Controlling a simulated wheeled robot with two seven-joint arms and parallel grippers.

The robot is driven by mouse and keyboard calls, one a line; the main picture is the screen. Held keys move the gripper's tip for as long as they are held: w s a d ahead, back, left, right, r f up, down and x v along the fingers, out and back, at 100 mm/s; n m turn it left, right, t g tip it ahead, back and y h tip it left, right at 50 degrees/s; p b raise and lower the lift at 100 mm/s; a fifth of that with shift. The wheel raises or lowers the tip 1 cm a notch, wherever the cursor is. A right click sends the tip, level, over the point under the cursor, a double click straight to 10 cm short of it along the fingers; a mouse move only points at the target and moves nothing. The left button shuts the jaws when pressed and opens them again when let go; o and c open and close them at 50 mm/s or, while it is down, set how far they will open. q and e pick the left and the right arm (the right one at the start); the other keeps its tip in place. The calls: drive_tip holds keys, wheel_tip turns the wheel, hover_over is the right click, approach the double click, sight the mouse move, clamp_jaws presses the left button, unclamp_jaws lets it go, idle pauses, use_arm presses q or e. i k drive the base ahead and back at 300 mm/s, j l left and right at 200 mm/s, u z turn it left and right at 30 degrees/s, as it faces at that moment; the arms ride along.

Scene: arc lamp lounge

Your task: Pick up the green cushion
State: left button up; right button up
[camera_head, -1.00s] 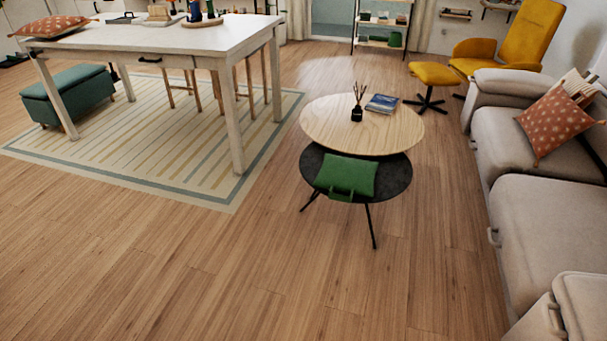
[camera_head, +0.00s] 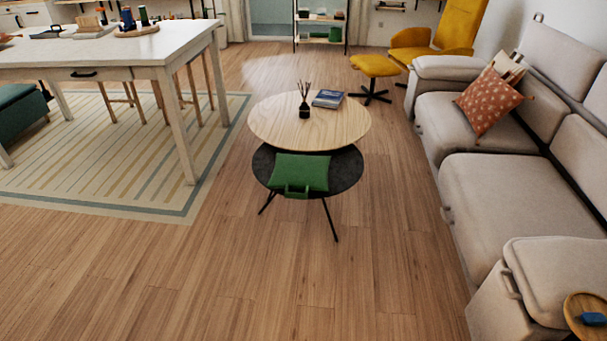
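The green cushion (camera_head: 301,172) lies on the dark lower shelf (camera_head: 347,172) of the round coffee table, at the near side. A handle or strap on it hangs toward me over the shelf edge. The light wooden top (camera_head: 335,126) of the table is above and behind it. Neither of my grippers shows in the head view.
A reed diffuser (camera_head: 304,108) and a book (camera_head: 328,98) sit on the table top. A beige sofa (camera_head: 500,185) with an orange cushion (camera_head: 488,102) runs along the right. A white table (camera_head: 130,50) stands at left on a striped rug (camera_head: 90,180). The wooden floor (camera_head: 250,270) ahead is clear.

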sight(291, 172)
drive_tip(key=i+j+z, duration=0.25)
drive_tip(key=i, duration=0.45)
drive_tip(key=i+j+z, duration=0.25)
drive_tip(key=i+j, duration=0.15)
drive_tip(key=i, duration=0.25)
drive_tip(key=i+j+z, duration=0.25)
drive_tip(key=i+j, duration=0.25)
drive_tip(key=i, duration=0.1)
